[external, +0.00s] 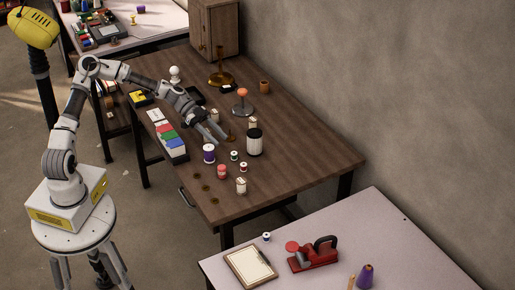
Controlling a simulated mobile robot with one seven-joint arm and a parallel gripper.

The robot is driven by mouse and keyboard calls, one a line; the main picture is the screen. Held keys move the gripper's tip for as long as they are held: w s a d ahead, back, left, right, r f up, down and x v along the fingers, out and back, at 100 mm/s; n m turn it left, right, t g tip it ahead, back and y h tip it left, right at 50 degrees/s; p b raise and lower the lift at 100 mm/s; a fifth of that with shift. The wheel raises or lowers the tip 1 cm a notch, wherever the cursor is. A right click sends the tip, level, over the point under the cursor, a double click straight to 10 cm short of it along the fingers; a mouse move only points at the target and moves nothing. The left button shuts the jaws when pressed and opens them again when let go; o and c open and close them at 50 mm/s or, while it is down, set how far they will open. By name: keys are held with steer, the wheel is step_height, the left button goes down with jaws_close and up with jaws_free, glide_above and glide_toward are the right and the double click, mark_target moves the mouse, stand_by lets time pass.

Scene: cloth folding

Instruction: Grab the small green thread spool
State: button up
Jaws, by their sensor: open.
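A small spool with what looks like green thread (234,156) stands upright on the brown wooden table (310,150), right of a larger purple spool (209,153). It is very small in this view, so its colour is hard to be sure of. My gripper (221,138) is open and empty. It points down and to the right, just above and left of the small green spool in the picture, apart from it. Its height over the table is hard to tell.
Close by stand a black-topped white cylinder (254,143), a small red-and-white spool (243,167), a red spool (222,172) and a pale spool (241,186). A tray of coloured pieces (173,148) lies left. The table's right side is clear.

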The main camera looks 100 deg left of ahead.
mark_target(235, 154)
steer(key=b+x, duration=0.1)
steer(key=x, duration=0.6)
steer(key=shift+w, duration=0.1)
jaws_close()
